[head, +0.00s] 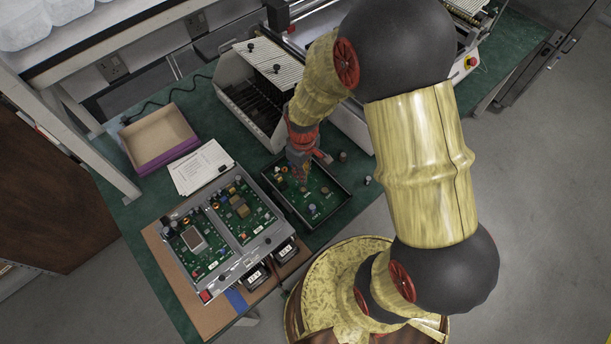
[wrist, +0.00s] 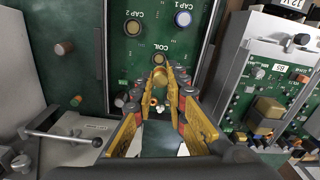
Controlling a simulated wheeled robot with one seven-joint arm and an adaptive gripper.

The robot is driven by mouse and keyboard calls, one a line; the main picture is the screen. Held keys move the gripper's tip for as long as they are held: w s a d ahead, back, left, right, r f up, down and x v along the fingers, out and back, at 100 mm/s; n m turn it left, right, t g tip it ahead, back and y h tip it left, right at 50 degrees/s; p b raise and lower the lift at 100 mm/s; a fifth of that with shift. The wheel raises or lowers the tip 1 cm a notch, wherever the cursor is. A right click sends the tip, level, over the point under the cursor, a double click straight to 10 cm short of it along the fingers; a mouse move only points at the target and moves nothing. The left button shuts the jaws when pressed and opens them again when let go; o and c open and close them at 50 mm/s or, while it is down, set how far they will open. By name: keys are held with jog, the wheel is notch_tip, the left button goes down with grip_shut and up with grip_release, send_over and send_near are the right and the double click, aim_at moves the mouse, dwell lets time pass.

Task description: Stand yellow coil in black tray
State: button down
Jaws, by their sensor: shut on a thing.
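The black tray (head: 327,214) lies on the green table below my arm, with a green circuit board inside. In the wrist view its board (wrist: 125,68) shows printed labels CAP 1, CAP 2 and COIL, each beside a round spot. My gripper (head: 303,178) is over the tray. In the wrist view its yellow fingers are shut on a small yellow-brown piece, which I take as the yellow coil (wrist: 160,76), just by the COIL spot (wrist: 159,58). The fingers hide part of it, and I cannot tell if it touches the board.
A grey unit with two circuit boards (head: 222,225) stands left of the tray. A cardboard box (head: 158,137) and a paper sheet (head: 200,167) lie farther back. A slatted machine (head: 243,80) stands behind the tray. Small cylinders (head: 343,156) stand right of it.

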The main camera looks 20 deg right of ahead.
jog(key=shift+w+a, duration=0.15)
jog(key=shift+d+f, duration=0.25)
jog(key=shift+a+f+b, duration=0.2)
jog(key=shift+f+b, duration=0.3)
jog(key=shift+b, duration=0.1)
jog(key=shift+d+f+b, duration=0.1)
jog(key=shift+f+b, duration=1.7)
jog(key=shift+f, duration=0.8)
jog(key=shift+f, duration=0.65)
jog(key=c, duration=1.7)
grip_release()
jog(key=c, duration=0.4)
